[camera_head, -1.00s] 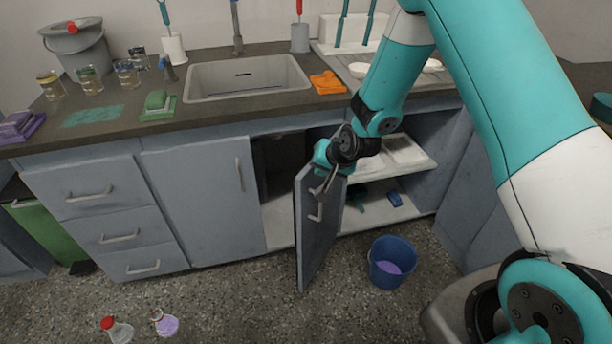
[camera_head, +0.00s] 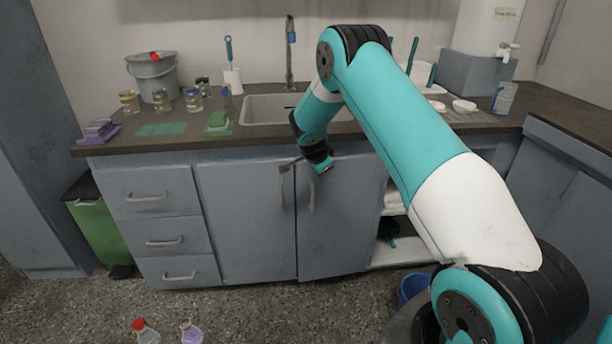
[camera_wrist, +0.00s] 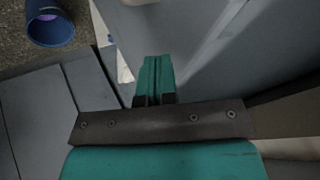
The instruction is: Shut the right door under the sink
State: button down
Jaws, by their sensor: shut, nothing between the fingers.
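The right door (camera_head: 342,225) under the sink (camera_head: 262,109) is a grey-blue panel with a vertical handle (camera_head: 311,194). It stands nearly in line with the left door (camera_head: 240,225), a dark line between them. I cannot tell whether a small gap remains. My gripper (camera_head: 325,168) is at the right door's upper part, beside the top of its handle. I cannot tell whether it touches the door. In the wrist view, my teal fingers (camera_wrist: 152,78) are together and empty, with a grey-blue panel close by on the right.
An open shelf section (camera_head: 395,255) lies right of the door. A blue bucket (camera_head: 413,287) stands on the floor before it and shows in the wrist view (camera_wrist: 49,24). Two small flasks, one red-capped (camera_head: 146,331), stand on the floor at front left.

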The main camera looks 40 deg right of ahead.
jog(key=shift+w+d, duration=0.1)
jog(key=shift+w, duration=0.15)
dwell(0.3)
jog(key=s+a+f+v, duration=0.1)
jog(key=a+v, duration=0.1)
jog(key=v, duration=1)
jog(key=shift+s+f, duration=0.15)
jog(key=shift+f, duration=0.1)
